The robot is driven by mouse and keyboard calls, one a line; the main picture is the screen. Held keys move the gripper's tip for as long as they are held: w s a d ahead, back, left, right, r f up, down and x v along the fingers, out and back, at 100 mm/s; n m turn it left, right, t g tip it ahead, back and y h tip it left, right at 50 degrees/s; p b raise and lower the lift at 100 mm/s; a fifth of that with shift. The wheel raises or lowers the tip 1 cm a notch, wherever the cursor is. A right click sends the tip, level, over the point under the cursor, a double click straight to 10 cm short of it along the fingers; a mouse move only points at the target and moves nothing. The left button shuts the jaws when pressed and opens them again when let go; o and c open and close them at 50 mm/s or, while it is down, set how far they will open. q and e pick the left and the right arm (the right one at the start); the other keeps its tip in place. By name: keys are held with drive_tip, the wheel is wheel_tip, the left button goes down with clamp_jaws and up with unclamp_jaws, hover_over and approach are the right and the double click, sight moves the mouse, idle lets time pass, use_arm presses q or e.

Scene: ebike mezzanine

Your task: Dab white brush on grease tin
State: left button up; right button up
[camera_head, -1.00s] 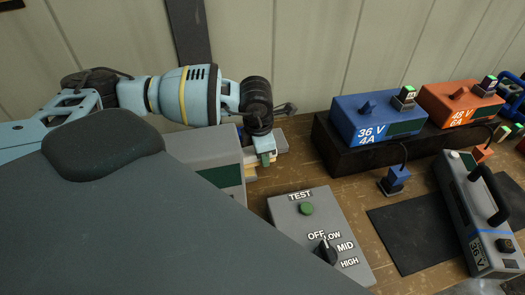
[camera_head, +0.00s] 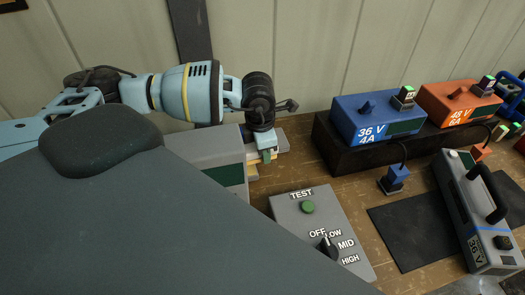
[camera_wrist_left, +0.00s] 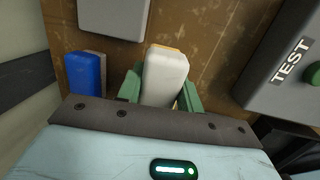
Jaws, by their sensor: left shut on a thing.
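My left gripper (camera_head: 266,154) is at the back of the bench, beside a grey box with a dark green panel. In the left wrist view its green fingers (camera_wrist_left: 160,92) are closed on a white block-shaped brush (camera_wrist_left: 163,78) with a tan-orange strip along its far edge. In the head view the brush is mostly hidden by the gripper. A blue brush-like block (camera_wrist_left: 86,75) lies left of the gripper in the wrist view, apart from it. I cannot make out the grease tin in either view. My right gripper is not in view.
The grey TEST panel (camera_head: 292,207) with a knob lies right of the gripper. Blue (camera_head: 372,122) and orange (camera_head: 455,106) chargers stand on a black block. A grey block (camera_wrist_left: 113,15) lies beyond the brush.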

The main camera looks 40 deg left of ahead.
use_arm(q)
drive_tip(key=shift+r, duration=2.9)
drive_tip(key=shift+w, duration=0.1)
